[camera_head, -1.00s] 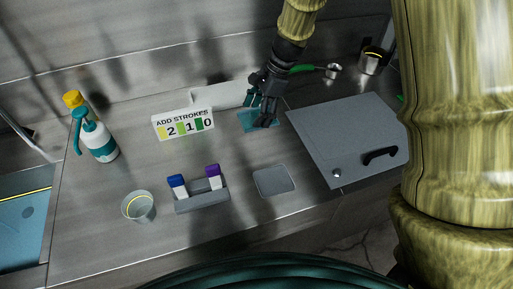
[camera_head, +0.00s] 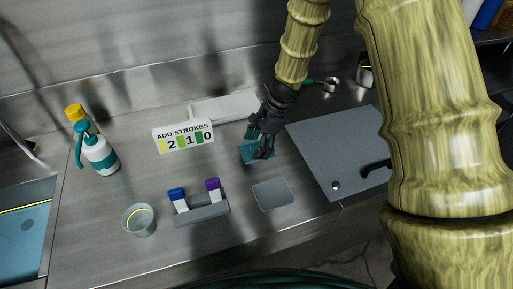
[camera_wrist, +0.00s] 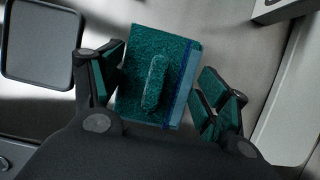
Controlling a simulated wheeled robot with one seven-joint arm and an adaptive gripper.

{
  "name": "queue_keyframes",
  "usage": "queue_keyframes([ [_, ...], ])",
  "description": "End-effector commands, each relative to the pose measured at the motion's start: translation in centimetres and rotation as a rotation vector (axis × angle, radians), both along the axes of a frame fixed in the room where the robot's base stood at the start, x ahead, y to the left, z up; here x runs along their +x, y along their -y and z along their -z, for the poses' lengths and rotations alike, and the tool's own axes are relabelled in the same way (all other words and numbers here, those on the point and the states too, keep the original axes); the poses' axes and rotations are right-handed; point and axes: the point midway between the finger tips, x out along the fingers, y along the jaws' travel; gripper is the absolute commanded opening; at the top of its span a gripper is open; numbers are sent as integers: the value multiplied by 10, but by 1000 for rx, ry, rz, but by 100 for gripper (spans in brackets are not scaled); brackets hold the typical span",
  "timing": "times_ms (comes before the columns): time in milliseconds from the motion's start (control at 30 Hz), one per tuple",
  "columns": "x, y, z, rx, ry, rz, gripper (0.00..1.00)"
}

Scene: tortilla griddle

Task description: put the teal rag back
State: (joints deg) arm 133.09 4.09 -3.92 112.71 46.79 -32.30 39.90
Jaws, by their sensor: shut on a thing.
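The teal rag (camera_head: 248,149) is in my gripper (camera_head: 260,153), over the steel counter in front of the white tray. In the wrist view the rag (camera_wrist: 137,60) is a folded teal pad with a raised ridge in its middle and a blue edge band. My gripper's dark fingers with teal pads (camera_wrist: 160,88) stand on either side of it, shut on the rag. Whether the rag is clear of the counter is hard to tell. Part of it is hidden behind the fingers in the head view.
A white tray (camera_head: 222,108) and score sign (camera_head: 183,136) stand behind. A grey square pad (camera_head: 273,195) and a marker holder (camera_head: 203,211) are nearer.

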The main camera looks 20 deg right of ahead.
Motion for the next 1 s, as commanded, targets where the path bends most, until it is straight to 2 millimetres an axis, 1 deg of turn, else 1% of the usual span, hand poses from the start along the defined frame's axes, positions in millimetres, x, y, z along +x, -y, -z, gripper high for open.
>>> queue_keyframes([
  [100, 0, 0, 13, 1, -1, 1, 52],
  [200, 0, 0, 21, 0, 0, 1, 52],
  [633, 1, 0, 27, 0, 1, 2, 52],
  [667, 1, 0, 26, 0, 1, 2, 79],
  [700, 1, 0, 26, 0, 1, 2, 86],
  [767, 1, 0, 26, 0, 1, 2, 96],
  [1000, 0, 0, 26, 0, 1, 0, 96],
])
